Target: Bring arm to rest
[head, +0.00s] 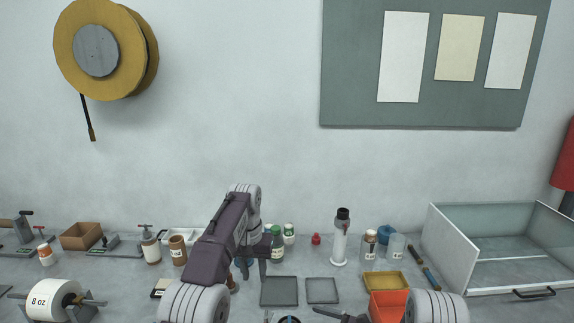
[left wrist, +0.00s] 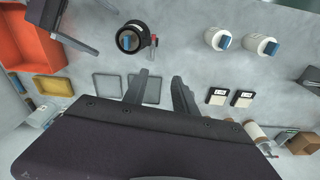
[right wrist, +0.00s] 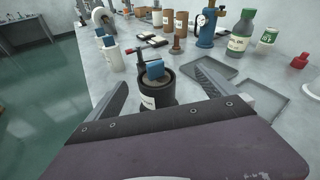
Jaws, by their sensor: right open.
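My left arm reaches over the middle of the bench in the head view. Its gripper (head: 254,272) hangs above the bench near the back, beside a green bottle (head: 277,244). In the left wrist view its fingers (left wrist: 160,76) stand apart with nothing between them. My right gripper (right wrist: 160,72) is open, low at the front. A black pot with a blue block in it (right wrist: 156,88) shows between its fingers in the right wrist view. I cannot tell whether they touch it. The pot also shows in the left wrist view (left wrist: 130,40), apart from my left fingers.
Two flat grey trays (head: 279,291) lie on the bench. An orange bin (head: 387,304) and a yellow tray (head: 386,281) stand to their right. A labelled roll (head: 50,299) is at left.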

